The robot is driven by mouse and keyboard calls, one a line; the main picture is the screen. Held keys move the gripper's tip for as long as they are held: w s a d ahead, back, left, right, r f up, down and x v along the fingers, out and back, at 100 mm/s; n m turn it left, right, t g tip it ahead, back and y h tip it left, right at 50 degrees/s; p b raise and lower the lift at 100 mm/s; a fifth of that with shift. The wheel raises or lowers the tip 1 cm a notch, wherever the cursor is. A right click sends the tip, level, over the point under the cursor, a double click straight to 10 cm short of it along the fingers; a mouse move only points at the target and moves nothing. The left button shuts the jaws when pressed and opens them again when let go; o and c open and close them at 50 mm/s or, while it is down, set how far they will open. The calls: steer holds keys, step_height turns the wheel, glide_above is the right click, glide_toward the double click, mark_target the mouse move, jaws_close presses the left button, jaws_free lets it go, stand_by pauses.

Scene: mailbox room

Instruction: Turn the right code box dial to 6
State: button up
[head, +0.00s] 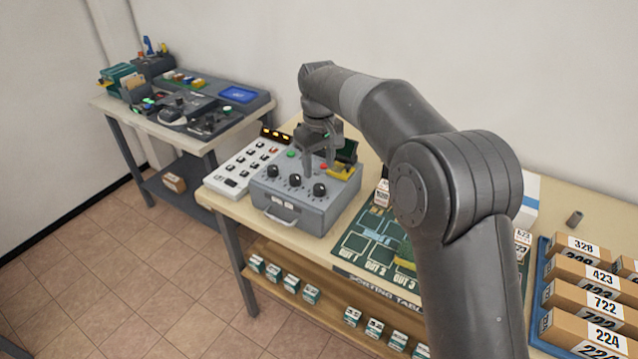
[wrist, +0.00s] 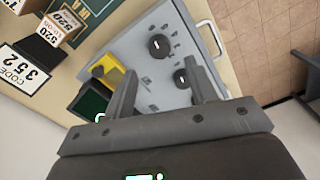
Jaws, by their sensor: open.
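The code box (head: 310,208) is a grey case with a sloped panel, a front handle and three black dials in a row. The right dial (head: 320,189) is the one closest to the sorting mat; in the wrist view it (wrist: 160,46) lies beyond my fingertips. The middle dial (head: 295,181) also shows in the wrist view (wrist: 181,78), beside one finger. The left dial (head: 272,171) shows only in the head view. My gripper (head: 318,168) is open and empty above the panel, pointing down, behind the dials. The dial numbers are too small to read.
A white keypad panel (head: 243,170) stands left of the box. A yellow piece (head: 340,170) sits at the panel's back right. A green sorting mat (head: 352,243) lies to the right.

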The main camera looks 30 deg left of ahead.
mark_target(319, 186)
step_height(319, 186, down, 7)
steer(key=shift+r, duration=0.1)
stand_by(0.3)
steer(key=c, duration=1)
steer(key=shift+m, duration=0.6)
